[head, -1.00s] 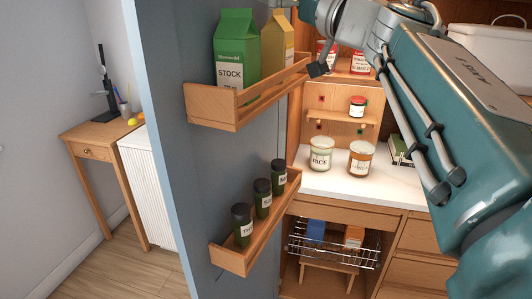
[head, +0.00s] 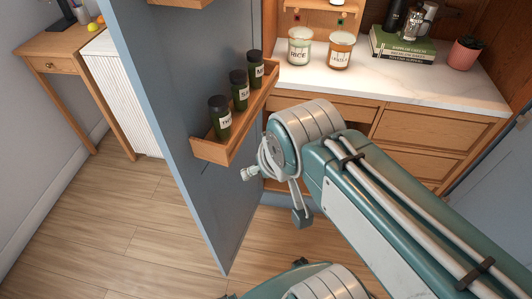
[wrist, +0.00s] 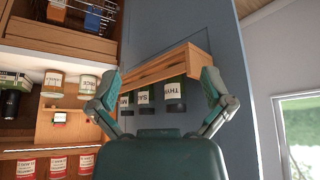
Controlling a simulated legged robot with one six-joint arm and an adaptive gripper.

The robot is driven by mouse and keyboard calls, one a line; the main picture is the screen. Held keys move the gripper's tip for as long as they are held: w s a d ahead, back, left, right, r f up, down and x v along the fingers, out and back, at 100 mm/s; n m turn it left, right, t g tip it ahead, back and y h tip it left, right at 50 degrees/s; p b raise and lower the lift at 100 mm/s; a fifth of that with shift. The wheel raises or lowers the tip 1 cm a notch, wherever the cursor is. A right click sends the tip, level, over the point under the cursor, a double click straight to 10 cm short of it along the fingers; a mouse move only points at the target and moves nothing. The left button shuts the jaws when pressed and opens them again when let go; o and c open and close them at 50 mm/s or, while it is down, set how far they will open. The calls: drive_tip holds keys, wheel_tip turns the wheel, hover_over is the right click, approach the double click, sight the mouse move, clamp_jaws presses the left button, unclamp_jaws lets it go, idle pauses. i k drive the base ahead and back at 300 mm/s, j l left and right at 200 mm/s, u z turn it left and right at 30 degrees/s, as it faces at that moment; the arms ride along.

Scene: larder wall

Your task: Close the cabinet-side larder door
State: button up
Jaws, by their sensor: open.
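The larder door (head: 150,75) is blue-grey and stands open at the left of the cabinet, its rack side towards the shelves. It also shows in the wrist view (wrist: 226,45). A wooden door rack (head: 212,152) holds dark labelled spice jars (head: 240,90). My gripper (wrist: 163,84) is open and empty, its fingers spread in front of the rack and door in the wrist view. In the head view it is low, just right of the rack, and partly hidden by my wrist. Contact with the door cannot be told.
Wooden drawers (head: 420,135) lie below. A blue-grey panel (head: 495,165) stands at right. The floor (head: 130,225) left of the door is clear.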

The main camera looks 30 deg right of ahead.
sight(175, 55)
drive_tip(key=k, duration=0.4)
drive_tip(key=k+z, duration=0.1)
drive_tip(key=z, duration=0.6)
drive_tip(key=k+l+z, duration=0.1)
drive_tip(key=z, duration=0.25)
drive_tip(key=j+z, duration=0.35)
drive_tip(key=j, duration=0.4)
drive_tip(key=k+j+z, duration=0.15)
drive_tip(key=j+z, duration=0.15)
drive_tip(key=j, duration=0.4)
drive_tip(key=k+j, duration=0.1)
drive_tip(key=j, duration=0.65)
drive_tip(key=k+j, duration=0.1)
drive_tip(key=j, duration=0.65)
